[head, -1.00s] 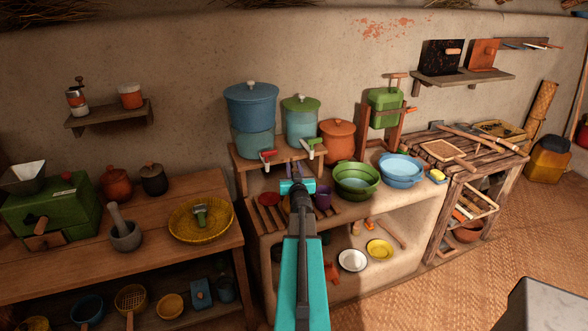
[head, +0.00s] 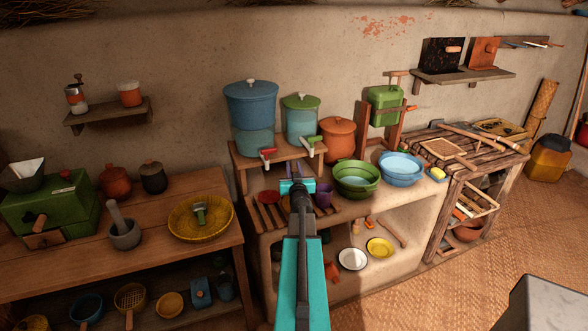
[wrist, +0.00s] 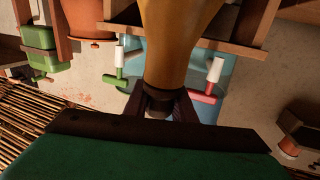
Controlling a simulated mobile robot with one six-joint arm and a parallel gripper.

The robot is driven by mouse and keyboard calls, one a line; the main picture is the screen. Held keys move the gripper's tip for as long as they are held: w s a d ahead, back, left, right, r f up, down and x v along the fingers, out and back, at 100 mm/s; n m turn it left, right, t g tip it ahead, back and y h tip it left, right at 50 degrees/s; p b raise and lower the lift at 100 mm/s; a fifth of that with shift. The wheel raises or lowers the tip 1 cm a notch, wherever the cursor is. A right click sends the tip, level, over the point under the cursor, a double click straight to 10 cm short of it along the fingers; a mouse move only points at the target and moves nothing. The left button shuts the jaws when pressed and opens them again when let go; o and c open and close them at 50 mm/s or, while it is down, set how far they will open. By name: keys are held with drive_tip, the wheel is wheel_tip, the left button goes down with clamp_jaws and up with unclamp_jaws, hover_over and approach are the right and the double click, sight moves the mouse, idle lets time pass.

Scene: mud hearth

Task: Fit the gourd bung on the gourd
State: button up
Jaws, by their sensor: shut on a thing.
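In the wrist view, which is upside down, a tan-yellow gourd (wrist: 178,40) tapers towards my gripper (wrist: 159,100). The gripper's dark fingers are shut on a short dark brown piece, which I take as the gourd bung (wrist: 159,101). The bung lies in line with the gourd's narrow end. I cannot tell whether it is seated in the mouth or only against it. In the head view my gripper (head: 295,175) is over the middle bench, in front of the tapped containers. The gourd and bung cannot be made out there behind my arm.
A blue container (head: 251,105) and a green-lidded one (head: 300,118), both with taps, stand on a raised shelf behind. A purple cup (head: 323,195) and green bowls (head: 357,180) are close on the right. A red dish (head: 268,198) is on the left.

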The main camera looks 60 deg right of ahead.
drive_tip(key=o, duration=1.6)
drive_tip(key=shift+r+p, duration=2.75)
drive_tip(key=shift+r, duration=0.75)
